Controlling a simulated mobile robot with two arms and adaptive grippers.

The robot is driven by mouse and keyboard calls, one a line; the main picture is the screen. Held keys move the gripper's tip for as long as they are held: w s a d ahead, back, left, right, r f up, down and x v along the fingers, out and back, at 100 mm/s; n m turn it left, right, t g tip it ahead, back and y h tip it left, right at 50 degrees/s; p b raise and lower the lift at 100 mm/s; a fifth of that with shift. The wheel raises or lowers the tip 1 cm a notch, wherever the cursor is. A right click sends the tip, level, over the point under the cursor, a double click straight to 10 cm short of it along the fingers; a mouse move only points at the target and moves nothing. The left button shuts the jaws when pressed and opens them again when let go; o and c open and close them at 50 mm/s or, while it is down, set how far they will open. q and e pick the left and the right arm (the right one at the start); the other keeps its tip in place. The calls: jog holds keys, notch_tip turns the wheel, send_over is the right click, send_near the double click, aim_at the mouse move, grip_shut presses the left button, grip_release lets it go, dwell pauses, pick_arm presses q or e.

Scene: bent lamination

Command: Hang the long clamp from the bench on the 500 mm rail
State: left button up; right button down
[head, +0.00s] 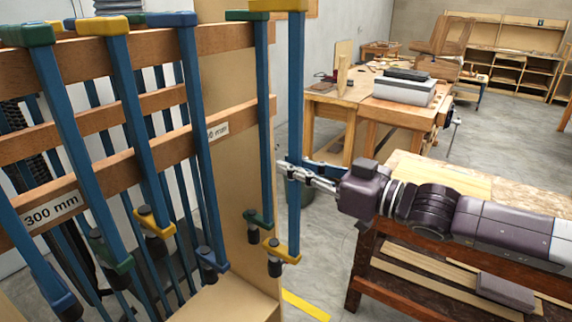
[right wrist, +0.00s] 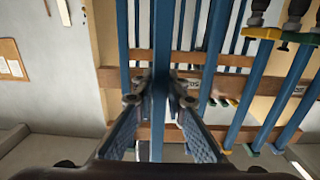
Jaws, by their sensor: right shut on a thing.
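My right gripper (head: 291,172) is shut on the blue bar of a long clamp (head: 295,110) with yellow ends. The clamp is upright, just right of the rack's right end, its top partly cut off by the frame. Its lower yellow jaw and black handle (head: 276,262) hang clear of the floor. In the right wrist view the fingers (right wrist: 161,105) press both sides of the blue bar (right wrist: 161,40). The wooden rack has a rail labelled 300 mm (head: 52,210) and a higher rail (head: 245,118) whose label, ending in "mm", is partly hidden. My left gripper is not in view.
Several blue clamps with green, yellow or blue ends hang on the rack, the nearest a green-ended one (head: 263,120) close left of the held clamp. A workbench (head: 410,170) stands at right under my right arm. Another bench (head: 365,108) is behind. Floor between is open.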

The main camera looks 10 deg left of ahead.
jog(key=shift+r+p+x, duration=0.2)
jog(key=shift+x, duration=0.85)
jog(key=shift+r+p+x, duration=0.15)
jog(key=shift+r+x, duration=0.1)
jog(key=shift+x, duration=0.75)
jog(key=shift+w+a+f+b, duration=0.15)
jog(key=shift+a+b, duration=0.1)
jog(key=shift+b, duration=0.2)
jog(key=shift+a, duration=0.1)
jog(key=shift+b+x, duration=0.5)
jog(key=shift+x, duration=1.7)
jog(key=shift+w+a, duration=0.15)
jog(key=shift+x, duration=1.7)
jog(key=shift+w, duration=0.1)
